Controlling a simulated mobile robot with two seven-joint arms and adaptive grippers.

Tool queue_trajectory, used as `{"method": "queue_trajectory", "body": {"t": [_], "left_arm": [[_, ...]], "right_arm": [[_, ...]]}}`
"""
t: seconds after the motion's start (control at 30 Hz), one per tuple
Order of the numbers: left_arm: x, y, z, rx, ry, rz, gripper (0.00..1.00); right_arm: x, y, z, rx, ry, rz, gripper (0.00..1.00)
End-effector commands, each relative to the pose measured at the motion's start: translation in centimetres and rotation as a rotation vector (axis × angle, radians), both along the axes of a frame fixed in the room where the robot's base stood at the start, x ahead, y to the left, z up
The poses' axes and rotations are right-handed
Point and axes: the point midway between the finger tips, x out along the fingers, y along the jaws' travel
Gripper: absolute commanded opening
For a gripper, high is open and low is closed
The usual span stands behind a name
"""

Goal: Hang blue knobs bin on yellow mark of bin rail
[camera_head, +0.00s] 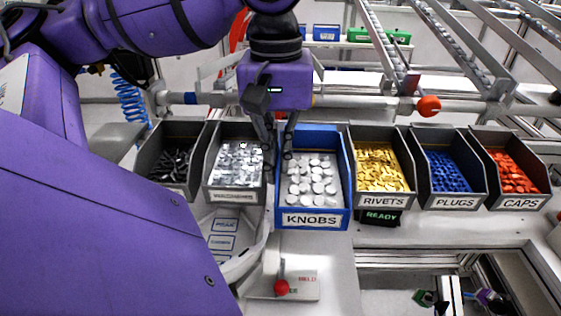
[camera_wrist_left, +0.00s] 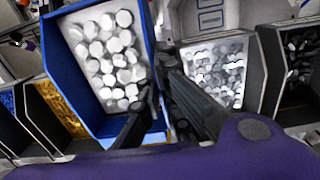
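The blue knobs bin (camera_head: 312,220), full of white round knobs and labelled KNOBS, is in the row between the washers bin and the rivets bin. Its front sits a little nearer than its neighbours' fronts. My left gripper (camera_head: 279,157) is at its left side wall near the back, one finger inside and one outside. In the left wrist view my left gripper (camera_wrist_left: 158,88) straddles the blue wall of the knobs bin (camera_wrist_left: 85,115), its fingers close to the wall on both sides. The bin rail's yellow mark cannot be made out. My right gripper is not in view.
The washers bin (camera_head: 234,197) and a dark bin (camera_head: 148,188) stand at left. The rivets bin (camera_head: 383,200), plugs bin (camera_head: 455,203) and caps bin (camera_head: 518,203) stand at right. A READY sign (camera_head: 380,217) is under the rivets bin. A red-knobbed fixture (camera_head: 300,286) lies in front.

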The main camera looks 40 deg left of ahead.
Motion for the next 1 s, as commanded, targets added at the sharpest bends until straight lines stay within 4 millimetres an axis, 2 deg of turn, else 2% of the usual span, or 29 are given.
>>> {"method": "queue_trajectory", "body": {"t": [1.0], "left_arm": [[4.8,4.0,-0.3,0.001,0.002,0.002,0.00]], "right_arm": [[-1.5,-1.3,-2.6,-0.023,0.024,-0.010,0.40]]}}
